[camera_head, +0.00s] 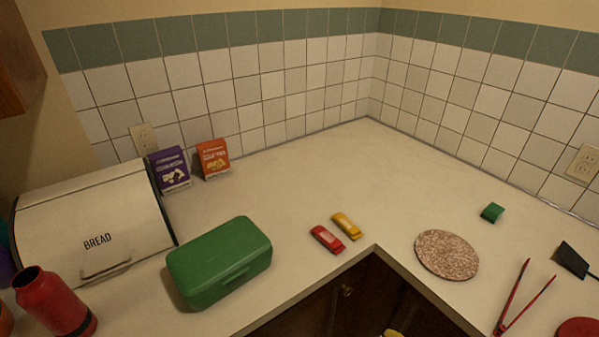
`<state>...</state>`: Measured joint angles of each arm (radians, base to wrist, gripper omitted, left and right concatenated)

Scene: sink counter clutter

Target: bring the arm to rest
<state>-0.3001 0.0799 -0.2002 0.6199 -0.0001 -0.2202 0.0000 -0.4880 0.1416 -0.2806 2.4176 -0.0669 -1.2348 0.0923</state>
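Neither of my grippers shows in the head view, and no part of my arms is visible. The white counter (300,190) runs along two tiled walls that meet in a corner. A closed green box (220,262) stands on it at the lower left. A red car-shaped thing (327,238) and a yellow one (346,225) lie side by side near the counter's inner corner.
A white bread box (95,225) and a red bottle (52,300) stand left. Purple (170,169) and orange (213,158) boxes stand by the wall. A speckled round mat (446,254), green block (492,212) and red tongs (520,298) lie right. The back corner is clear.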

